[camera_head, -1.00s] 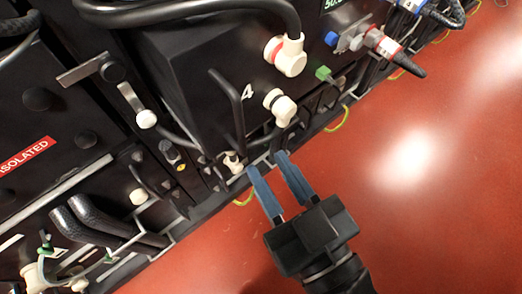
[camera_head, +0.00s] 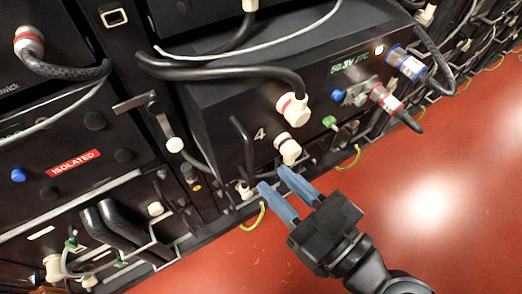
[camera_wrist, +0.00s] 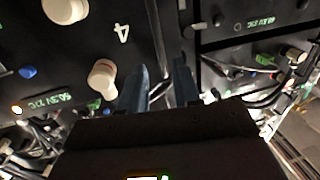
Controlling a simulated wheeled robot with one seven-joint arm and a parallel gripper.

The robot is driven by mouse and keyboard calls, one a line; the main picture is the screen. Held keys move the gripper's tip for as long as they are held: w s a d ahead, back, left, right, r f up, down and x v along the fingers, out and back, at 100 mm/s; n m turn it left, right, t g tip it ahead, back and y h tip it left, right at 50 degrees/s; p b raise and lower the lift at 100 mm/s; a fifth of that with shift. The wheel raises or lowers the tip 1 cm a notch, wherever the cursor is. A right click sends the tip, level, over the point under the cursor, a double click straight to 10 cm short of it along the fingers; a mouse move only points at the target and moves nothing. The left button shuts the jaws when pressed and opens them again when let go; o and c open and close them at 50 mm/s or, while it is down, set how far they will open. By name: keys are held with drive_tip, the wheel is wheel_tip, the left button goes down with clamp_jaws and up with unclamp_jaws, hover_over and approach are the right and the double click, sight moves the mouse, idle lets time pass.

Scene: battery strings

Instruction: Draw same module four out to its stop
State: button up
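Module four (camera_head: 225,112) is a black box with a white "4" on its front, and its face stands forward of the panel at its left. A black bar handle (camera_head: 243,148) runs down the front's left side; in the wrist view the handle (camera_wrist: 156,35) rises beyond the fingertips. My gripper (camera_head: 273,178) has two blue fingers with a gap between them, just in front of the handle's lower end. In the wrist view my gripper (camera_wrist: 161,68) shows nothing clearly held. Whether a finger touches the handle cannot be told.
White plugs (camera_head: 292,108) with a thick black cable, a green connector (camera_head: 329,122) and red and blue cable plugs (camera_head: 386,98) crowd the front. A red "ISOLATED" label (camera_head: 73,162) marks the left panel. The red floor (camera_head: 440,190) is clear at right.

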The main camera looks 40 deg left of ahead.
sight(252, 157)
drive_tip(key=shift+n+g, duration=0.3)
drive_tip(key=shift+w+a+r+p, duration=0.1)
drive_tip(key=shift+w+a+p, duration=0.15)
drive_tip(key=shift+a, duration=1)
drive_tip(key=shift+w+a+r+p, duration=0.15)
drive_tip(key=shift+w+a, duration=0.15)
drive_tip(key=shift+a, duration=0.95)
drive_tip(key=shift+w+a+p, duration=0.2)
drive_tip(key=shift+w+a, duration=0.1)
drive_tip(key=shift+a, duration=0.95)
clamp_jaws()
